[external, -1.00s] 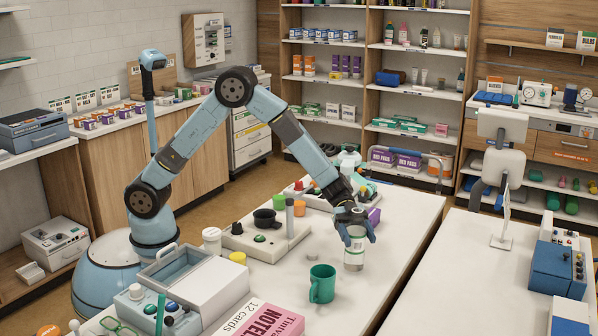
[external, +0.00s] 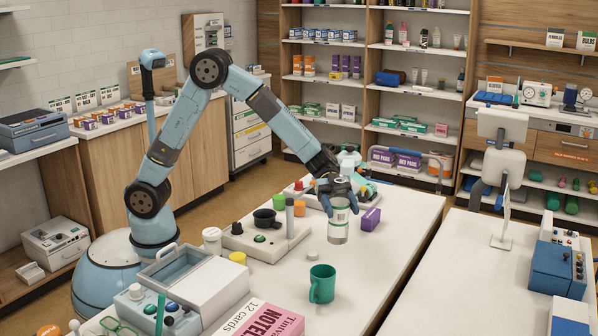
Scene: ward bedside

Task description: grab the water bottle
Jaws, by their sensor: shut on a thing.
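The water bottle (external: 338,232) is a clear, short cylinder with a pale label, upright over the white table (external: 385,245). My gripper (external: 340,205) comes from above and behind and is shut on its upper part. The fingers and the gripper body hide the bottle's top. The bottle seems to be held clear of the table, but the gap under it is hard to judge.
A green mug (external: 322,284) stands in front of the bottle. The table's right front is bare.

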